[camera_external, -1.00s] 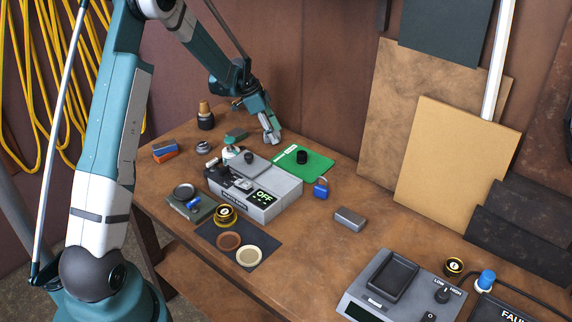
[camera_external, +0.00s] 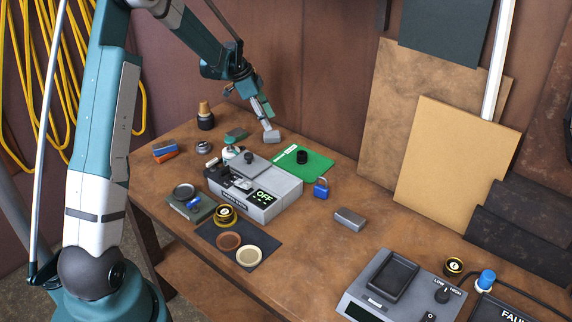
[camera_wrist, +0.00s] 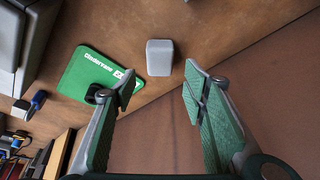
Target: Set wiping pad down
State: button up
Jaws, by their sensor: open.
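A small grey block, which I take to be the wiping pad (camera_external: 271,137), rests on the back of the bench beyond the green mat. In the wrist view the pad (camera_wrist: 159,57) lies beside the green mat, with a gap between them. My gripper (camera_external: 263,106) is above the pad. In the wrist view my gripper (camera_wrist: 160,88) has its two green-lined fingers wide apart and nothing between them. The pad shows past the fingertips, clear of both.
The green mat (camera_external: 318,164) carries a black knob (camera_external: 302,157). A dark bottle with a brown top (camera_external: 205,118) stands left. The wall is close behind.

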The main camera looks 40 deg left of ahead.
jog(key=shift+v, duration=2.75)
jog(key=s+d+r+n+t+y, duration=0.15)
jog(key=s+d+r+n, duration=0.25)
jog(key=s+d+r, duration=1.45)
jog(key=s+d+n, duration=0.1)
jog(key=s+d, duration=0.3)
jog(key=s, duration=0.4)
jog(key=s+d+n+t+y, duration=0.1)
jog(key=s+d+n, duration=0.1)
jog(key=s, duration=0.6)
jog(key=s+d+f+n+t, duration=0.1)
jog(key=s+d+n, duration=0.1)
jog(key=s+d, duration=0.3)
jog(key=s, duration=0.3)
jog(key=shift+d+y, duration=0.3)
jog(key=shift+y, duration=0.05)
